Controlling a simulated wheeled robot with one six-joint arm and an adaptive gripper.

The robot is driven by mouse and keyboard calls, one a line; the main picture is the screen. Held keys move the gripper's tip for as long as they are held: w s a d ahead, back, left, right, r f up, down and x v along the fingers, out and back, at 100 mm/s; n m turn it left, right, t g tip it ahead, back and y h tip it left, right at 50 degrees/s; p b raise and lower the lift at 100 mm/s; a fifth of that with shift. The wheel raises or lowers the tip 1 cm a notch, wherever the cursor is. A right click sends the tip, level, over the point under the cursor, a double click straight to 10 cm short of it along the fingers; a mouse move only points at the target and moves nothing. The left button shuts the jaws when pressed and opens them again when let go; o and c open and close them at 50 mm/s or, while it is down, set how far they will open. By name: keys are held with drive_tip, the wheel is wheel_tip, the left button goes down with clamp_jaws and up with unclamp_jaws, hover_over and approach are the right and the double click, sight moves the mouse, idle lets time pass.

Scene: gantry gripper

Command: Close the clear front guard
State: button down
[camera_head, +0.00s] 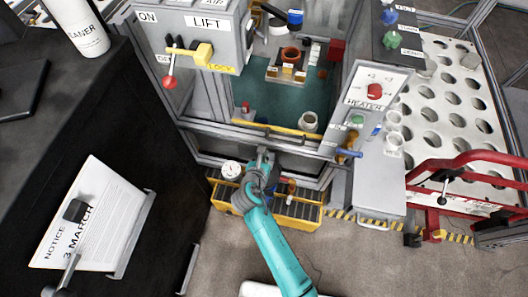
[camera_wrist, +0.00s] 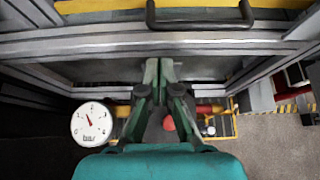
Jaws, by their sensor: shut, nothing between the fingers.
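The front of the gantry cell is open in the head view, and its teal work floor (camera_head: 275,117) shows inside. I take the grey-framed panel across the lower front (camera_head: 225,146) to be the clear front guard; its clear sheet is hard to make out. In the wrist view a dark bar handle (camera_wrist: 200,25) runs across the top, above the grey frame rails (camera_wrist: 215,47). My gripper (camera_head: 264,152) is in front of this lower panel. Its fingers (camera_wrist: 158,66) are together and empty, below the handle in the wrist view and apart from it.
A red tubular frame (camera_head: 465,160) is far right. A dark cabinet (camera_head: 150,150) stands left.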

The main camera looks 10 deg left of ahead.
drive_tip(key=x, duration=0.8)
drive_tip(key=shift+d, duration=0.1)
